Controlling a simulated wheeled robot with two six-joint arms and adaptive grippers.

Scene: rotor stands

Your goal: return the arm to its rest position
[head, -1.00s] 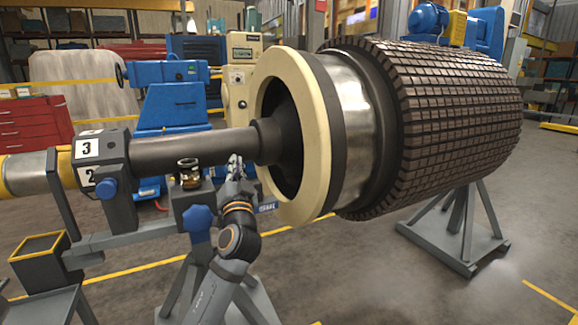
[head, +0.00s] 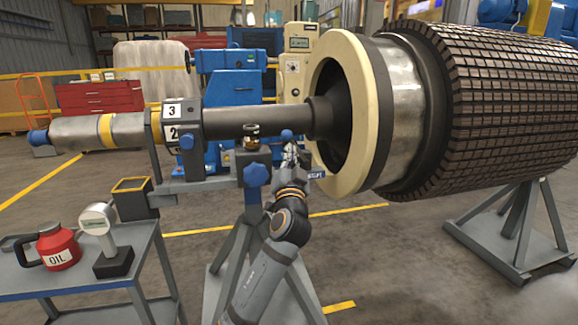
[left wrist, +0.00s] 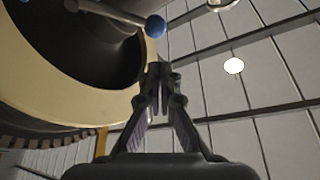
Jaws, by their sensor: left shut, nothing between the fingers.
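My left arm reaches up from the bottom of the head view. My left gripper (head: 290,152) is shut and empty. It stands in front of the stand, left of the rotor's cream ring (head: 318,160) and below the dark shaft (head: 255,122). A blue ball knob (head: 287,134) shows just above the fingertips. In the left wrist view the closed fingers (left wrist: 158,72) point up. The ball knob (left wrist: 155,27) on its rod lies beyond them, apart in the picture, with the cream ring (left wrist: 75,95) to the left. My right gripper is not in view.
A small glass-and-brass cup (head: 251,137) stands on the stand, above a blue star knob (head: 256,174). A cart (head: 90,280) at lower left holds a red oil can (head: 58,248) and a gauge (head: 100,222).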

